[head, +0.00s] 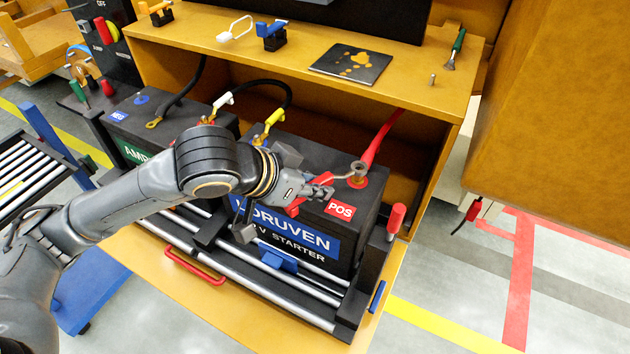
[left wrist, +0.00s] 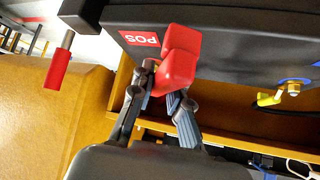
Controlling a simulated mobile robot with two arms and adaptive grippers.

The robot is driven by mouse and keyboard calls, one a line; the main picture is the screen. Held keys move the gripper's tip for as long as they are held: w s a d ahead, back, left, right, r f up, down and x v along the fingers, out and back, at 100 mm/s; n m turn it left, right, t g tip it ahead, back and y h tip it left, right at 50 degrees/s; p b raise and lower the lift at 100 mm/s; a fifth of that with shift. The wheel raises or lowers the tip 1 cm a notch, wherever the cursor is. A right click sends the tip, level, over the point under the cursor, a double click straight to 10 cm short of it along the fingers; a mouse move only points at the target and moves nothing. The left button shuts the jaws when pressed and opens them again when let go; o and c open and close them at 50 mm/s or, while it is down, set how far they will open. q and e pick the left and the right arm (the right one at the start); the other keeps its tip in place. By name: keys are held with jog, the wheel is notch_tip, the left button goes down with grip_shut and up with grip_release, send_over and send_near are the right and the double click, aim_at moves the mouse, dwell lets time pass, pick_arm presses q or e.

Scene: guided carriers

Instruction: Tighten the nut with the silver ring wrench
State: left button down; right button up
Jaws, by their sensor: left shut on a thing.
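My left gripper (head: 318,190) is shut on a red-handled tool (head: 298,207), which looks like the silver ring wrench. In the left wrist view the red handle (left wrist: 178,65) sits between the fingers and hides the tool's far end. In the head view a grey part leads from the handle toward the terminal nut (head: 358,168) on the right battery. I cannot tell whether the ring is around the nut. A red cable (head: 378,142) runs down to this terminal, beside the red POS label (head: 340,210). My right gripper is not in view.
The right battery (head: 300,165) sits on a roller tray with a red-topped post (head: 396,218) at its right corner. Yellow (head: 272,118) and white clamps on black cables lie left. The shelf (head: 300,55) above holds a black plate (head: 350,62) and a green-handled brush (head: 456,48).

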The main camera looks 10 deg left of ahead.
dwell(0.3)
pick_arm(q)
jog(key=shift+f+b, duration=0.55)
jog(key=shift+f, duration=0.45)
jog(key=shift+w+a+r+m+g+h+p, duration=0.15)
jog(key=shift+w+a+m+g+h+p, duration=0.15)
jog(key=shift+w+a+m+p, duration=0.3)
jog(key=shift+w+a+m+g+h+p, duration=0.3)
jog(key=shift+w+m+g+p, duration=0.1)
jog(key=shift+m+p, duration=0.35)
jog(key=shift+w+a+m+g+h, duration=0.1)
jog(key=shift+w+m+g+h, duration=0.15)
jog(key=shift+m+g+h, duration=0.1)
